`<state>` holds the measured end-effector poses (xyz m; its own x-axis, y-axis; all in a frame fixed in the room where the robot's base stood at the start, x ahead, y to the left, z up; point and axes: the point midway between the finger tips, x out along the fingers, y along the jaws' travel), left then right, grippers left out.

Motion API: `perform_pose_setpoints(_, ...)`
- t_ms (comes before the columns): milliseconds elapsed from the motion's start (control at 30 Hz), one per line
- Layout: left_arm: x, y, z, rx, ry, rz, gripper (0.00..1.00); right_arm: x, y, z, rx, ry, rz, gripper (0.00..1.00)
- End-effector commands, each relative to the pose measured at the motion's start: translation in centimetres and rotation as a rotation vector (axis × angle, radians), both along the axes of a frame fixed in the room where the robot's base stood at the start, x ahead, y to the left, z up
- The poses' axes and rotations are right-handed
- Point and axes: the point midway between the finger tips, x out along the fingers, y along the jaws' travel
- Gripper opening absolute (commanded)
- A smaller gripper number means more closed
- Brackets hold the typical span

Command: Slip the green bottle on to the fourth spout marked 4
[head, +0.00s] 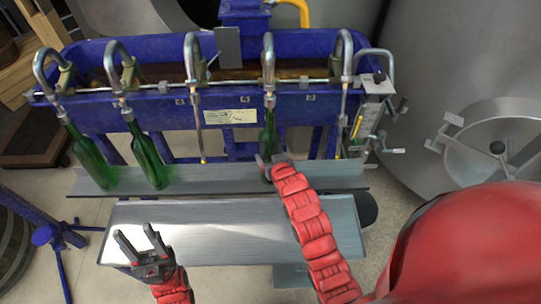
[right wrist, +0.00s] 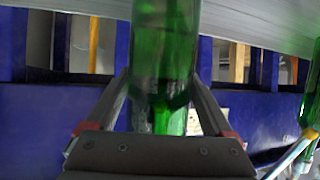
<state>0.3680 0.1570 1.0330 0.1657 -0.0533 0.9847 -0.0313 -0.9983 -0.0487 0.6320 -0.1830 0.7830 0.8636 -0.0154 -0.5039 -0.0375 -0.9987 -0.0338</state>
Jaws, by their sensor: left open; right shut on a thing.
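The green bottle (head: 267,138) is upright under the fourth spout (head: 269,70) from the left. Its neck meets the spout's lower end, and no tube shows outside the glass below there. My right gripper (head: 272,161) is shut on the bottle's lower part; the right wrist view shows the glass (right wrist: 163,50) between both fingers. The bottle's base is partly hidden by the gripper, so I cannot tell whether it touches the metal ledge (head: 220,178). My left gripper (head: 136,233) is open and empty above the front metal plate (head: 230,215), at its left end.
Two other green bottles (head: 90,160) (head: 150,160) hang tilted on the first and second spouts. The third (head: 196,90) and fifth (head: 343,90) spouts have bare tubes. A blue trough (head: 160,110) carries the spouts. A steel tank (head: 490,130) stands at right.

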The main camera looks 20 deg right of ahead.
Motion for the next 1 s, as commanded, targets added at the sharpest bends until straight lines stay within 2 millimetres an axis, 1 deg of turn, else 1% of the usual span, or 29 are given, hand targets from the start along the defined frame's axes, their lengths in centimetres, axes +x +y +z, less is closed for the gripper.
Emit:
perform_pose_setpoints(933, 0.0, 0.0, -0.7, 0.0, 0.0, 0.0, 0.5, -0.1, 0.1, -1.2, 0.0, -0.005, 0.0, 0.0)
perform_pose_setpoints(967, 0.0, 0.0, -0.7, 0.0, 0.0, 0.0, 0.5, -0.1, 0.1, -1.1, 0.0, -0.005, 0.0, 0.92)
perform_pose_setpoints(1000, 0.0, 0.0, -0.7, 0.0, 0.0, 0.0, 0.5, -0.1, 0.1, -1.1, 0.0, -0.005, 0.0, 0.99)
